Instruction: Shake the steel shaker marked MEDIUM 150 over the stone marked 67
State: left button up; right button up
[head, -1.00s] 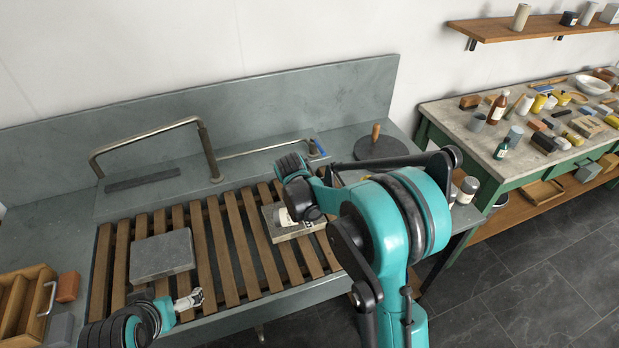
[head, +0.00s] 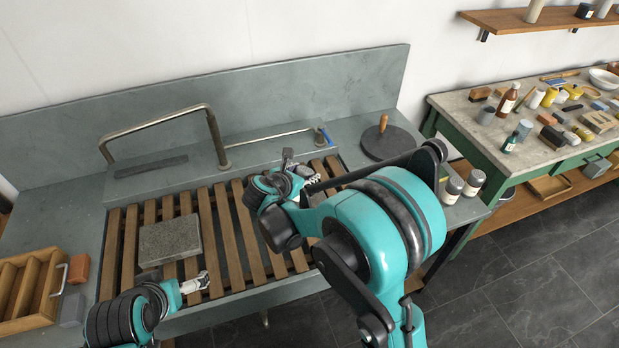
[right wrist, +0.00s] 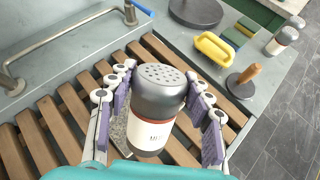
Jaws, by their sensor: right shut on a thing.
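The steel shaker (right wrist: 160,95) has a domed, perforated top, a red band and a white label whose lettering I cannot fully read. My right gripper (right wrist: 157,112) is shut around its body, above the slatted rack; the gripper also shows in the head view (head: 300,178). A grey stone (head: 170,241) lies on the left of the rack, with no number readable. Part of another speckled stone (right wrist: 119,127) shows below the shaker in the right wrist view; my right arm hides it in the head view. My left gripper (head: 196,283) is low left, beside the grey stone; its jaw opening is unclear.
A bent metal pipe (head: 160,128) stands behind the rack. Two more shakers (head: 462,186) stand at the sink's right end. A wooden box (head: 35,287) sits at left.

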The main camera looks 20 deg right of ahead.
jog(key=a+t+h+b, duration=0.1)
jog(key=b, duration=0.1)
jog(key=s+a+t+h+b, duration=0.1)
jog(key=b, duration=0.2)
jog(key=s+a+r+n+t+h+b, duration=0.1)
jog(key=a+h+b, duration=0.1)
jog(key=b, duration=0.1)
jog(key=shift+s+t, duration=0.2)
jog(key=shift+t, duration=0.1)
jog(key=shift+s+a+r+t+h+b, duration=0.2)
jog(key=shift+a+r+t+h+b, duration=0.15)
jog(key=shift+b, duration=0.2)
jog(key=shift+d, duration=0.1)
